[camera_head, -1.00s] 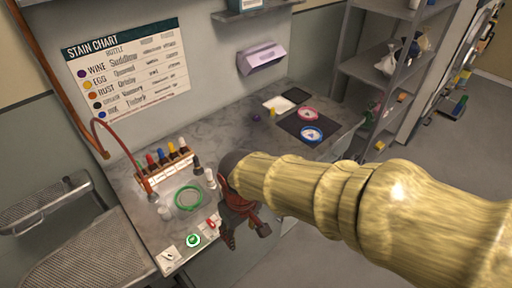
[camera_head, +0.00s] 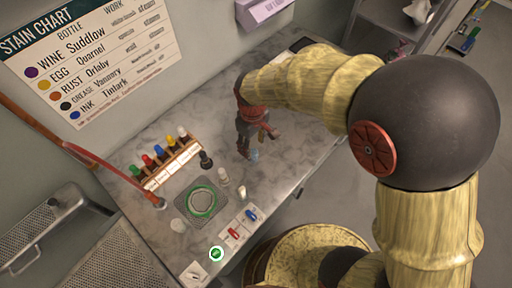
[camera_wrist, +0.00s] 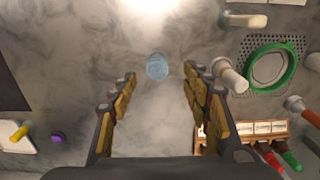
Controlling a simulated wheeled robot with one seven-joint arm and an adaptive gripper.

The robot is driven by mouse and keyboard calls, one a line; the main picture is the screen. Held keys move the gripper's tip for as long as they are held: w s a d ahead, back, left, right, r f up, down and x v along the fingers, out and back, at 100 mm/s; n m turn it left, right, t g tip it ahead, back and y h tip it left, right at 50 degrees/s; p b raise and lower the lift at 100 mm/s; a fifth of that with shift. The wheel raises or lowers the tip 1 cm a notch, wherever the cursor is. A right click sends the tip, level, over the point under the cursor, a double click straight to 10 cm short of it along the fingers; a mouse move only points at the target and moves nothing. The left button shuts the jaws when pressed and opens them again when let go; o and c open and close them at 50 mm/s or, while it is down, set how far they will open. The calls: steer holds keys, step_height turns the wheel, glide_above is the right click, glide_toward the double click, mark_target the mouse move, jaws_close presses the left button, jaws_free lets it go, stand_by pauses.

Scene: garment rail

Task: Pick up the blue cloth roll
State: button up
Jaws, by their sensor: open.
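A small, pale blue, round thing (camera_wrist: 157,67), which looks like the blue cloth roll seen end-on, stands on the grey marbled counter (camera_wrist: 150,110). In the head view it is a small pale blue shape (camera_head: 255,155) just below my gripper (camera_head: 259,145), partly hidden by it. Nothing is between the pads; I cannot tell how high the fingertips are above the counter.
A white-capped bottle (camera_wrist: 230,76) stands close by the right finger in the wrist view. Counter beyond the roll is clear.

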mark_target(253, 152)
steer(key=shift+s+f, duration=0.1)
steer(key=shift+f, duration=0.2)
steer(key=shift+w+a+f+b, duration=0.15)
steer(key=shift+f+b, duration=0.15)
steer(key=shift+f, duration=0.9)
steer(key=shift+w+d+f+b, duration=0.1)
steer(key=shift+w+f+b, duration=0.2)
steer(key=shift+f, duration=0.85)
steer(key=shift+w+a+f+b, duration=0.1)
steer(key=shift+f+b, duration=0.25)
steer(key=shift+f, duration=0.85)
steer(key=shift+c, duration=1.3)
steer(key=c, duration=0.7)
steer(key=shift+r, duration=0.15)
